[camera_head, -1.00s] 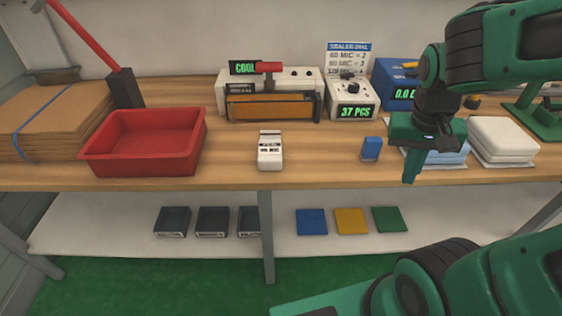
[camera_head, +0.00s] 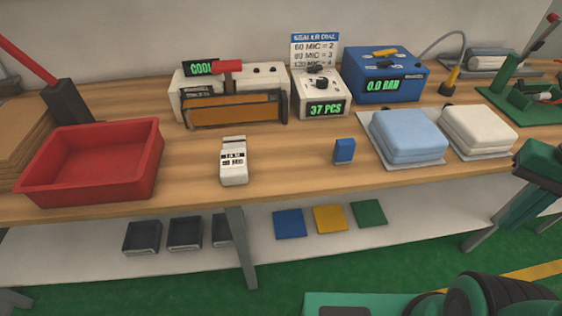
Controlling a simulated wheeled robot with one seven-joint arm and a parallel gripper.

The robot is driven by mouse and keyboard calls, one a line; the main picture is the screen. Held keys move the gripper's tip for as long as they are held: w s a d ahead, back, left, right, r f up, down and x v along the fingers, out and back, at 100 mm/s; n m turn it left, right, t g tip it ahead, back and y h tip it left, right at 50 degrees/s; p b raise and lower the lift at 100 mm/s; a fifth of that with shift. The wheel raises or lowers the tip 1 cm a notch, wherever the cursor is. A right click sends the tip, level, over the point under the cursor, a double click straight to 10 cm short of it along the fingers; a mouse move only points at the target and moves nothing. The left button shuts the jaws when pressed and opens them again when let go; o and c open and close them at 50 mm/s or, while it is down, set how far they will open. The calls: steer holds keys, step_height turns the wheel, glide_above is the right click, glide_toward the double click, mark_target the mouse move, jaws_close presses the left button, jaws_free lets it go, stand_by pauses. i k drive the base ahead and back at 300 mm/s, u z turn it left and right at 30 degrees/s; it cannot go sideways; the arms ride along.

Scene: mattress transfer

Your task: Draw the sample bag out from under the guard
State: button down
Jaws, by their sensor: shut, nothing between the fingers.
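The orange guard (camera_head: 235,111) spans the front of the white sealer (camera_head: 262,78) at the back of the bench. The sealer has a red handle and a green display reading "COOL". I cannot make out a sample bag under the guard. My gripper (camera_head: 508,220) is at the right edge, in front of the bench and far from the guard. It points down, is partly cut off by the frame, and is shut and empty.
A red tray (camera_head: 85,190) stands at the left. A white labelled device (camera_head: 233,162) and a small blue block (camera_head: 344,150) stand near the front. Blue (camera_head: 408,135) and white (camera_head: 478,130) folded pads lie right. The bench between tray and pads is mostly clear.

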mark_target(233, 164)
steer(key=z, duration=0.85)
steer(key=k, duration=0.85)
steer(key=u, duration=0.8)
steer(key=i, duration=1.05)
steer(key=z, duration=0.05)
